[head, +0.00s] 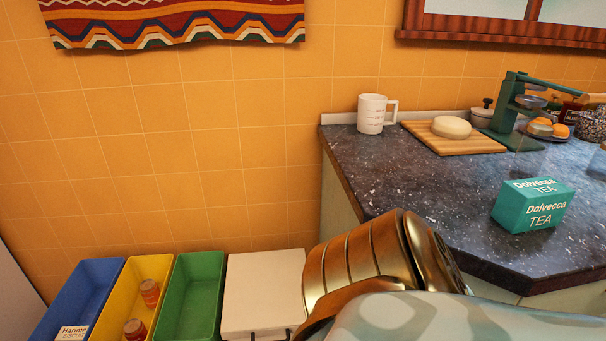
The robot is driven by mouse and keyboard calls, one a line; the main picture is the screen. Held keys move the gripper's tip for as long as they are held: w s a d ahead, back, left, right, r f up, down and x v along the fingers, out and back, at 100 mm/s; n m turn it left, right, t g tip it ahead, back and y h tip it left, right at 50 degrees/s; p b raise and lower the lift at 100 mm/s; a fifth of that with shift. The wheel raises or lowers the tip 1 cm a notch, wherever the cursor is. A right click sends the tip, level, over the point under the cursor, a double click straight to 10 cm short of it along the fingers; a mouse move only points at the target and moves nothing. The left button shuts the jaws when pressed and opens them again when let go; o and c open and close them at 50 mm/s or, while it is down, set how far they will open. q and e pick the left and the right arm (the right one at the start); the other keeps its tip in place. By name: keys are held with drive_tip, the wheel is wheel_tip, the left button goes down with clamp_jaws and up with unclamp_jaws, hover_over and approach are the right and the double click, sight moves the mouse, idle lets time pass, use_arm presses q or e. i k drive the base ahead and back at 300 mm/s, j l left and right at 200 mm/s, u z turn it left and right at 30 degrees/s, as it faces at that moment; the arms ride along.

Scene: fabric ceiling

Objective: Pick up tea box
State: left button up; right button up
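The tea box (531,213) is a teal carton with white "Dolvecca TEA" lettering. It sits on the dark speckled counter (430,200) at the right, near the counter's front edge, and nothing touches it. A bronze and pale arm link of mine fills the lower middle and right of the head view, below and left of the box. It hides part of the counter front. Neither of my grippers shows in this view.
Blue (66,300), yellow (128,283) and green (192,297) bins stand lower left. Counter around the tea box is clear.

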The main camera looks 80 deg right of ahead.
sight(521, 206)
drive_tip(key=z, duration=3.55)
